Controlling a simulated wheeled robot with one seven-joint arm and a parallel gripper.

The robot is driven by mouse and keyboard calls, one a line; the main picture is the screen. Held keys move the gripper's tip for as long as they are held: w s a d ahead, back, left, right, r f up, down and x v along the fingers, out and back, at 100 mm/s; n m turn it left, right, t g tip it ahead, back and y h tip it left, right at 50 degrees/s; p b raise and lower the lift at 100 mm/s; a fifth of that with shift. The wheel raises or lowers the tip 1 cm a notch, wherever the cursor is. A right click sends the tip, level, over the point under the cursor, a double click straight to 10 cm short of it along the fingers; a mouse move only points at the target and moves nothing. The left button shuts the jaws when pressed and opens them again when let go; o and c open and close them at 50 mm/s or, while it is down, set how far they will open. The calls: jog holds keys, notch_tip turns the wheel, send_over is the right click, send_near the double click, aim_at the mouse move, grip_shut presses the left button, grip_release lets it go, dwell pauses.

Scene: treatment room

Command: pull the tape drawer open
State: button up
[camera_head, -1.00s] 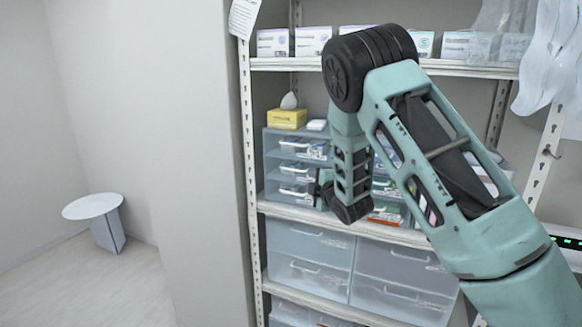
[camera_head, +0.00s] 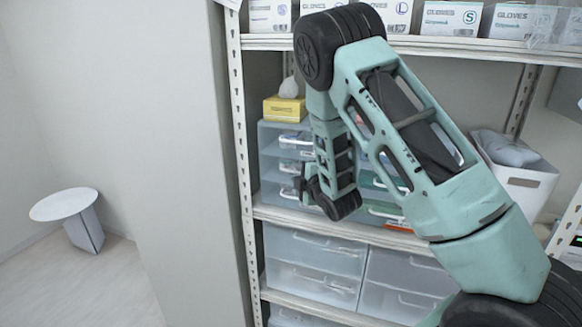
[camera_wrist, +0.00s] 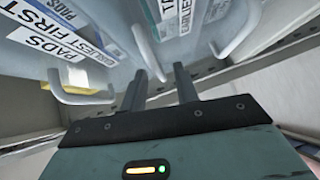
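A clear plastic drawer unit (camera_head: 270,165) stands on the middle shelf, partly hidden behind my arm. In the wrist view, a drawer label beginning "TA" (camera_wrist: 178,14) is cut off by the top edge; it appears to mark the tape drawer. A pale handle bar (camera_wrist: 148,50) runs down beside that label to near my left fingertip. My gripper (camera_wrist: 162,78) has its two dark fingers apart, with nothing visibly held between them. I cannot tell whether a finger touches the handle. In the head view my gripper (camera_head: 301,186) is at the front of the unit, small and dark.
A drawer labelled PADS (camera_wrist: 55,45) with its own handle (camera_wrist: 82,97) lies to the left. A yellow tissue box (camera_head: 284,109) tops the unit. Glove boxes (camera_head: 450,19) line the upper shelf. Larger clear bins (camera_head: 315,262) sit below. A white bin (camera_head: 530,185) stands right.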

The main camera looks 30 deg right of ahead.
jog(key=shift+w, duration=0.3)
grip_shut()
jog(key=shift+a, duration=0.1)
